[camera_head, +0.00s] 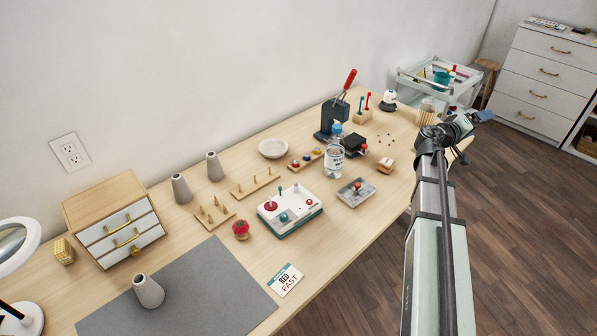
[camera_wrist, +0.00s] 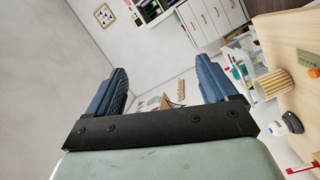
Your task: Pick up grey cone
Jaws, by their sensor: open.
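Three grey cones with cut-off tops show in the head view. One grey cone (camera_head: 148,291) stands on the grey mat (camera_head: 205,298) at the front left. Another grey cone (camera_head: 181,189) and a third grey cone (camera_head: 214,167) stand near the wall, right of the small drawer box. My gripper (camera_head: 476,120) is at the right, beyond the table's right edge and far from all the cones. In the wrist view my gripper (camera_wrist: 165,95) has its two blue fingers wide apart with nothing between them. No cone shows in the wrist view.
A wooden drawer box (camera_head: 104,203) stands left of the cones by the wall. A lamp (camera_head: 15,250) is at the far left. Pegged wooden racks (camera_head: 214,214), a white-and-teal machine (camera_head: 289,209), a bottle (camera_head: 334,160) and a black press (camera_head: 331,118) fill the middle. The mat's right part is clear.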

